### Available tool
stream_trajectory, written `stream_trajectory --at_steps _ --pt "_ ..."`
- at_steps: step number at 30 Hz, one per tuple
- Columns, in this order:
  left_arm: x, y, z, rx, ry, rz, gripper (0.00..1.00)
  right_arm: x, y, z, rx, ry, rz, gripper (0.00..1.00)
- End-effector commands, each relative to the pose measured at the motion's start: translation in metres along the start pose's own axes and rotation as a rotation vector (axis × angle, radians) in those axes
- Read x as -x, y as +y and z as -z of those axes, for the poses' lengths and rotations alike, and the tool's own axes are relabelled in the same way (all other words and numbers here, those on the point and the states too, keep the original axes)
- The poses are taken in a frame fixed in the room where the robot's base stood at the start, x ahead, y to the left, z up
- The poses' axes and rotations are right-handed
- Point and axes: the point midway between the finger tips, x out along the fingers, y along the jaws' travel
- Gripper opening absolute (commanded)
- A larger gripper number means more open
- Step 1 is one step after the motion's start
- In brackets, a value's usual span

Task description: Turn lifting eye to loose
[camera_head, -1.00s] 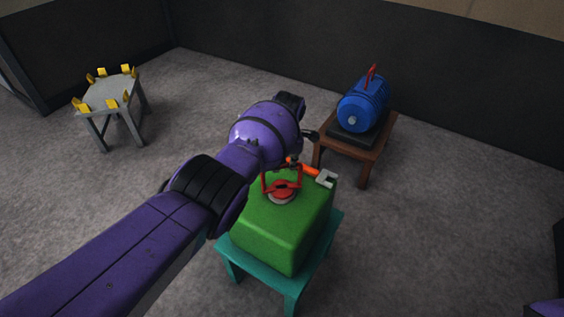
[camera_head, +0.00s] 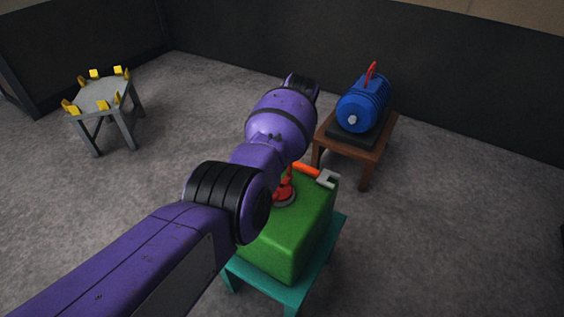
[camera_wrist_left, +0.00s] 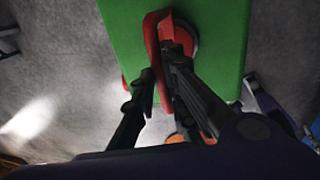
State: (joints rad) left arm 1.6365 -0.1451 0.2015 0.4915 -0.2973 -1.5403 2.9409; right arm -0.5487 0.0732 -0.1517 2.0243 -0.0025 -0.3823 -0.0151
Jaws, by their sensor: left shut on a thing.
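The red lifting eye (camera_head: 284,190) stands on top of the green casting (camera_head: 285,240), on a round grey base. In the head view my left arm covers part of it. In the left wrist view the red lifting eye (camera_wrist_left: 166,32) lies between the fingers of my left gripper (camera_wrist_left: 156,82), which is shut on it. In this view the green casting (camera_wrist_left: 222,30) shows behind the eye. My left gripper is hidden behind my arm in the head view. My right gripper is not in view.
The casting sits on a teal stand (camera_head: 318,270). An orange-handled tool with a grey end (camera_head: 327,178) lies by the casting's far edge. A blue motor (camera_head: 362,103) stands on a brown table (camera_head: 385,140) behind. A grey table (camera_head: 103,97) with yellow blocks stands at left.

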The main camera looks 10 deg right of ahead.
Motion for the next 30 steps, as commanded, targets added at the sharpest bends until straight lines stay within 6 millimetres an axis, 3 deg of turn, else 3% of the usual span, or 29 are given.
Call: stream_trajectory --at_steps 1,22,23,26,30 --pt "-0.0065 -0.0023 0.002 0.02 0.011 0.007 0.0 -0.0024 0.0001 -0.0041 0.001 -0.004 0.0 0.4" --pt "-0.0037 -0.0004 0.003 0.086 0.027 0.003 0.0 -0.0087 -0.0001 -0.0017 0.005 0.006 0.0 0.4" --pt "-0.0037 -0.0004 0.003 0.086 0.027 0.003 0.15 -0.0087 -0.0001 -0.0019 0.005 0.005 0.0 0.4" --pt "-0.0035 -0.0004 0.0027 0.086 0.026 0.003 0.28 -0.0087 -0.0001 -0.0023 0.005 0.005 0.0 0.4" --pt "-0.002 -0.0001 0.0016 0.085 0.022 0.002 0.3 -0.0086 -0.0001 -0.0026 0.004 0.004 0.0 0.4"
